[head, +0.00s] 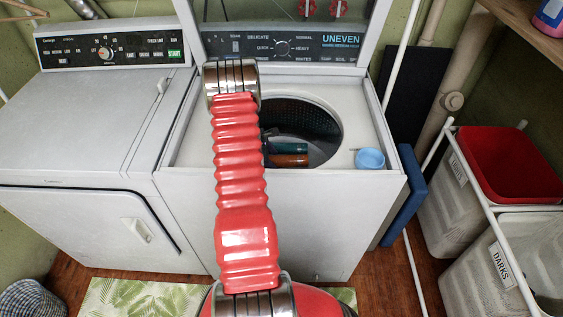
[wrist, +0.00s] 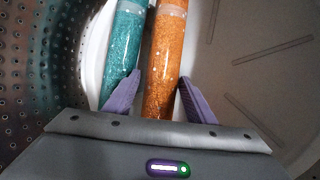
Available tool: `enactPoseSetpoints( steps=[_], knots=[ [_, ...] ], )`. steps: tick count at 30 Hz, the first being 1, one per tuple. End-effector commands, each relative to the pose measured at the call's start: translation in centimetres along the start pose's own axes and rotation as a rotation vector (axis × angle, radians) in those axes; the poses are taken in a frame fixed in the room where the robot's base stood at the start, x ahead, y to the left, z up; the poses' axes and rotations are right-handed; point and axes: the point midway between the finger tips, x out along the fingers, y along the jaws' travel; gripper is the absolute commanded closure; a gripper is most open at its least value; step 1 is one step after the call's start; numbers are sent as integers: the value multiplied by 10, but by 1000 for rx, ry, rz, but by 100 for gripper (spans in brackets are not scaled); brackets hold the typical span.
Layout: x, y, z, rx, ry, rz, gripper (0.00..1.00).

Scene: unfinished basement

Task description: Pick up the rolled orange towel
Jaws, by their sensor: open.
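The rolled orange towel (wrist: 162,65) lies inside the washer drum beside a rolled teal towel (wrist: 125,55), to its right in the wrist view. In the head view, the orange towel (head: 289,160) and the teal towel (head: 288,148) show partly in the drum opening. My gripper (wrist: 160,88) is open, with one purple finger on each side of the orange towel. The left finger lies between the orange and teal towels. I cannot tell whether the fingers touch the towel.
The perforated drum wall (wrist: 35,75) is close on the left in the wrist view. A blue cup (head: 369,159) stands on the washer top (head: 205,150), right of the opening. The raised lid (head: 290,15) is behind. A dryer (head: 85,120) stands left; hampers (head: 455,215) stand right.

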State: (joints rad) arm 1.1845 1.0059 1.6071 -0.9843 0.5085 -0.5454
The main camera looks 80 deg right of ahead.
Motion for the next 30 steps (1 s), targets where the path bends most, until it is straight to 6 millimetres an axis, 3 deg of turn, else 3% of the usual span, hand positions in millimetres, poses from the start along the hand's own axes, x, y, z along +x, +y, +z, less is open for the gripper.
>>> enactPoseSetpoints(
  steps=[11,24,30],
  knots=[
    [0,0,0,0,0,0,50],
    [0,0,0,1,0,0,80],
    [0,0,1,1,0,0,80]
  ],
)
